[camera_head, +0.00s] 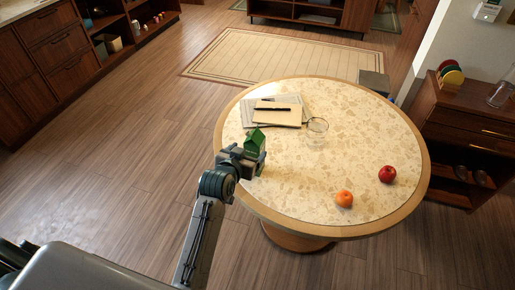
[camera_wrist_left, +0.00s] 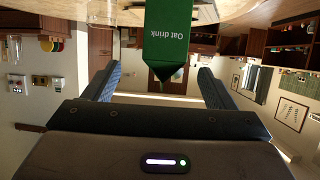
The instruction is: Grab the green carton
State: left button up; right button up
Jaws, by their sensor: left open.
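The green carton (camera_head: 256,138) stands upright at the left edge of the round table, its lower part hidden behind my left gripper (camera_head: 250,156). In the left wrist view, which is upside down, the carton (camera_wrist_left: 166,38) reads "Oat drink" and its pointed top faces the palm. The two fingers of my left gripper (camera_wrist_left: 158,72) are spread wide, one on each side of the carton in the picture, with gaps on both sides. I cannot tell how far the carton reaches in between them. My right gripper is out of view.
On the round table (camera_head: 385,130) are papers with a notebook and pen (camera_head: 278,112), a clear glass (camera_head: 317,127), an orange (camera_head: 344,199) and a red apple (camera_head: 387,174). A wooden cabinet (camera_head: 470,125) stands to the right. The table's middle is clear.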

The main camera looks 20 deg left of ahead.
aim_at(251, 145)
pick_arm(q)
jog(key=shift+x, duration=1.15)
jog(key=shift+w+f, duration=0.1)
jog(key=shift+w, duration=0.2)
jog(key=shift+w+f+p, duration=0.1)
jog(key=shift+w+p, duration=0.15)
jog(key=shift+p, duration=0.05)
jog(key=x, duration=0.1)
jog(key=p+x, duration=0.1)
jog(key=x, duration=0.1)
jog(key=shift+w+a+f+p, duration=0.15)
jog(key=shift+w+a+p, duration=0.05)
jog(key=shift+w+p, duration=0.2)
jog(key=shift+w+f, duration=0.25)
jog(key=shift+w, duration=0.2)
jog(key=shift+s, duration=0.1)
jog(key=shift+c, duration=0.9)
jog(key=c, duration=1.4)
jog(key=shift+c, duration=0.6)
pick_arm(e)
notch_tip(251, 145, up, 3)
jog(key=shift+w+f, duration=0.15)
pick_arm(q)
jog(key=shift+r, duration=0.15)
